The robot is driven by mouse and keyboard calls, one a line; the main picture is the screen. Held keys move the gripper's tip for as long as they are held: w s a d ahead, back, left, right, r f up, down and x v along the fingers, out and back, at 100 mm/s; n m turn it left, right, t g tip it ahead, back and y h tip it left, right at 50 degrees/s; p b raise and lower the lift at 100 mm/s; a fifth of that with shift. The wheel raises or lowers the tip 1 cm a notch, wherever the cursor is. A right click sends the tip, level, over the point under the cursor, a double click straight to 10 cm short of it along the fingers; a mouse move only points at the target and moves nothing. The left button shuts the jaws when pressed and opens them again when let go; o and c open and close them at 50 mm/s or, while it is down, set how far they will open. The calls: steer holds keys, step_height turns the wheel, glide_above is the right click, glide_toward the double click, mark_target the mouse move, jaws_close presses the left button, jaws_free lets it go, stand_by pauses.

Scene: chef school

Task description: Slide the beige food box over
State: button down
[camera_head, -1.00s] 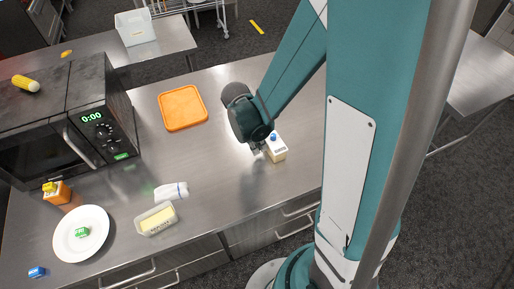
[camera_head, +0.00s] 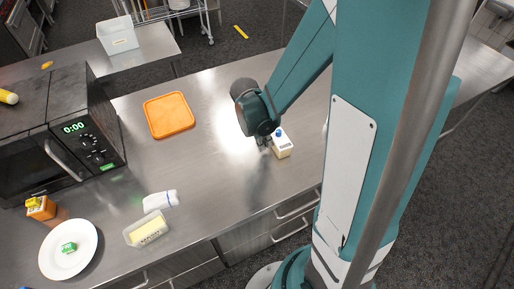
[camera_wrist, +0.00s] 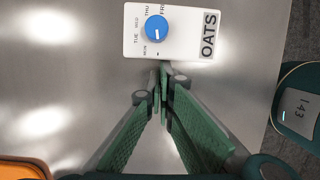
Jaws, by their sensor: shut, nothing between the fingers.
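The beige food box (camera_head: 283,148) stands on the steel counter near its front edge, just right of my gripper. In the wrist view the box (camera_wrist: 185,42) shows its pale top with a blue round dial (camera_wrist: 157,29), day names around it and the word OATS at one end. My gripper (camera_head: 264,143) is low over the counter with its fingers shut and empty. In the wrist view the fingertips (camera_wrist: 163,70) lie right beside the long side of the box. Whether they touch it I cannot tell.
An orange tray (camera_head: 168,115) lies on the counter to the left. A microwave (camera_head: 70,135), a white plate (camera_head: 48,262), a clear container with yellow content (camera_head: 147,229) and a white bottle (camera_head: 160,201) stand farther left. Bare steel counter (camera_head: 215,165) lies between.

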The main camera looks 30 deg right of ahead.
mark_target(284, 134)
steer(key=d+b, duration=0.2)
steer(key=d, duration=1.1)
steer(key=shift+d, duration=0.15)
stand_by(0.3)
steer(key=shift+a+b, duration=0.35)
steer(key=shift+a, duration=1.8)
steer(key=shift+p+v, duration=0.75)
steer(key=shift+v, duration=4.25)
steer(key=shift+r, duration=0.1)
steer(key=shift+s+a+r+m, duration=0.15)
steer(key=shift+a+r+m, duration=0.15)
steer(key=shift+r+m, duration=0.1)
steer(key=s+a+r+m+t+y, duration=0.1)
steer(key=s+a+r+m+t, duration=0.2)
steer(key=s+a+r+m, duration=0.2)
steer(key=s+a+r+m+t+y+b, duration=0.1)
steer(key=s+a+r+m+t, duration=0.3)
steer(key=a+m, duration=0.7)
step_height(284, 134, up, 3)
steer(key=shift+s+f+m+y, duration=0.1)
steer(key=shift+s+m+y, duration=0.3)
steer(key=shift+m, duration=0.2)
